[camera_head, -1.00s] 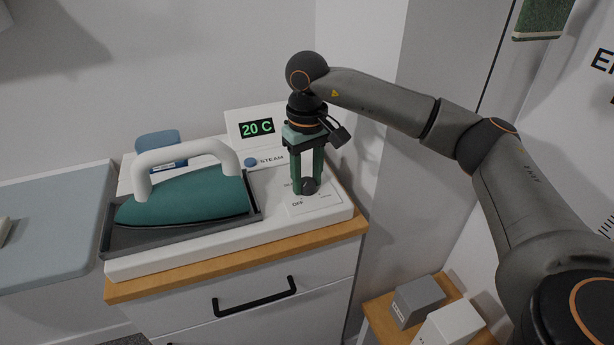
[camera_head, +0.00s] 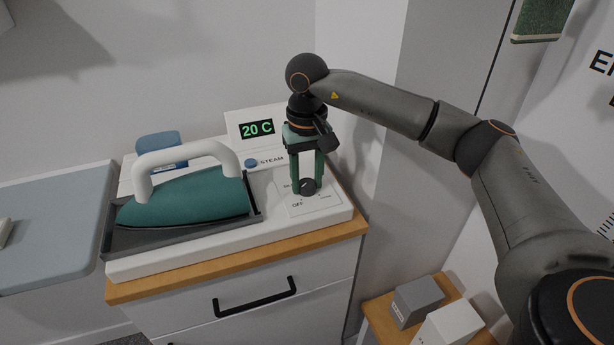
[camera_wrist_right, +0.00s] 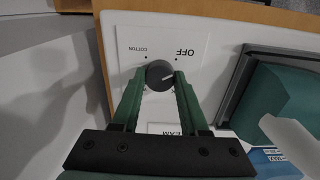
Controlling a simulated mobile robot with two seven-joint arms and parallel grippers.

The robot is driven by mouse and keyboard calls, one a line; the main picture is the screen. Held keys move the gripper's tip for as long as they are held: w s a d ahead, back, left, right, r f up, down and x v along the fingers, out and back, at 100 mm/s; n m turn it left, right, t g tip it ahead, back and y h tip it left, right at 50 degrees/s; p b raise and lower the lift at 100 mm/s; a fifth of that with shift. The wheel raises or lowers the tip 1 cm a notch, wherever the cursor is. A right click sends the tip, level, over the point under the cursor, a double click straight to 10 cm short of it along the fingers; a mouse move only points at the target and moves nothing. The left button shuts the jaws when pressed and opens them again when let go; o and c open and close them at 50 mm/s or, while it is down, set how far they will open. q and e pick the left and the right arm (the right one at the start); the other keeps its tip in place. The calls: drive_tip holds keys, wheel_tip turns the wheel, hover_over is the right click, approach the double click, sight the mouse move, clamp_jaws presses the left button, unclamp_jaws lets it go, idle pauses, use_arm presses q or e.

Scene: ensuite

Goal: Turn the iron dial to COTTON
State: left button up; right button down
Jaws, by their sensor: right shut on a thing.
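The iron dial (camera_head: 309,188) is a small dark round knob on a white label plate at the right end of the white ironing station. It also shows in the right wrist view (camera_wrist_right: 159,75), with a pale pointer line aimed roughly right, away from the printed COTTON mark (camera_wrist_right: 140,53) at its upper left. OFF (camera_wrist_right: 185,52) is printed at its upper right. My right gripper (camera_head: 306,184) points down with its green fingers shut on the dial, one on each side; the fingers also show in the wrist view (camera_wrist_right: 160,82). My left gripper is not in view.
A teal iron (camera_head: 185,201) with a white handle rests in a grey tray (camera_head: 180,235) left of the dial. A display (camera_head: 257,128) reads 20 C, above a blue STEAM button (camera_head: 250,162). Grey (camera_head: 418,302) and white (camera_head: 450,325) boxes sit lower right.

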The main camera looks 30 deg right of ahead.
drive_tip(key=m+p, duration=0.1)
drive_tip(key=m, duration=1.2)
drive_tip(key=shift+m+p, duration=0.4)
drive_tip(key=m, duration=0.2)
drive_tip(key=shift+r+m, duration=0.1)
drive_tip(key=shift+m, duration=0.2)
drive_tip(key=m+p, duration=0.1)
drive_tip(key=m, duration=0.2)
drive_tip(key=shift+m, duration=0.3)
drive_tip(key=m, duration=0.6)
drive_tip(key=shift+d+p, duration=0.1)
drive_tip(key=shift+p, duration=0.3)
drive_tip(key=m+p, duration=0.1)
drive_tip(key=m, duration=0.5)
drive_tip(key=shift+m, duration=0.4)
drive_tip(key=m+p, duration=0.1)
drive_tip(key=m, duration=0.5)
drive_tip(key=m+p, duration=0.2)
drive_tip(key=m, duration=0.4)
drive_tip(key=shift+m, duration=0.3)
use_arm(q)
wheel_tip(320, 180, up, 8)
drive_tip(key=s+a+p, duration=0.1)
drive_tip(key=p, duration=0.1)
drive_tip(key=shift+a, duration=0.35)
use_arm(e)
drive_tip(key=m, duration=0.5)
drive_tip(key=shift+m, duration=0.3)
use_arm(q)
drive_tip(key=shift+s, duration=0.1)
